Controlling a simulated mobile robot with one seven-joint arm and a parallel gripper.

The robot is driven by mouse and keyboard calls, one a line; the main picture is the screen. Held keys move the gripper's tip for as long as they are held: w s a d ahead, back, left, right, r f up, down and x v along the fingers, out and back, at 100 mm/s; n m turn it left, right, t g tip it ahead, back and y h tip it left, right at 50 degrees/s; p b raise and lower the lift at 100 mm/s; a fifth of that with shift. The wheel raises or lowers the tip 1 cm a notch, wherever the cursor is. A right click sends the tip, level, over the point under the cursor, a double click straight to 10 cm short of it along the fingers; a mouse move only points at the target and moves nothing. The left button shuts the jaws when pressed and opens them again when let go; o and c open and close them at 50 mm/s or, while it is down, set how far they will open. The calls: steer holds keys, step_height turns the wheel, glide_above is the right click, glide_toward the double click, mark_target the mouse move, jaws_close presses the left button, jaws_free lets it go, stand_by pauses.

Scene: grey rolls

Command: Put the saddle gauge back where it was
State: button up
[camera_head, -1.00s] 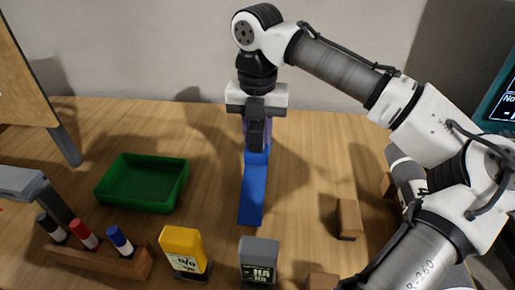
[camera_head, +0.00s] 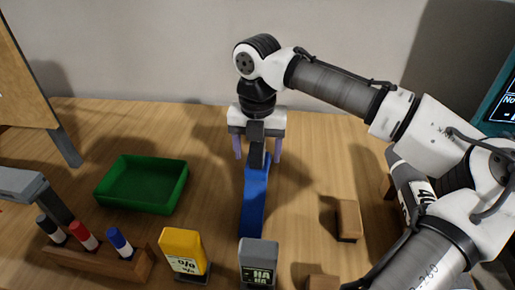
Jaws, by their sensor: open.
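A long blue block (camera_head: 254,203), which I take to be the saddle gauge, seems to lie on the wooden table, its long side running from front to back. No label on it can be read. My gripper (camera_head: 257,150) is over its far end, pointing down. Its purple fingers are wide apart, one on each side of the block, with a visible gap. A dark part of my gripper hides some of the block's far end. The near end is close behind a grey meter (camera_head: 258,262).
A green tray (camera_head: 143,207) is empty at left. A yellow meter (camera_head: 184,252) and a wooden rack (camera_head: 98,262) with black, red and blue markers stand in front. A wooden block (camera_head: 348,220) lies at right. The table between the green tray and blue block is clear.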

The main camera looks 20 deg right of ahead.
steer(key=shift+r, duration=0.1)
step_height(320, 180, up, 12)
steer(key=shift+f, duration=0.1)
stand_by(0.4)
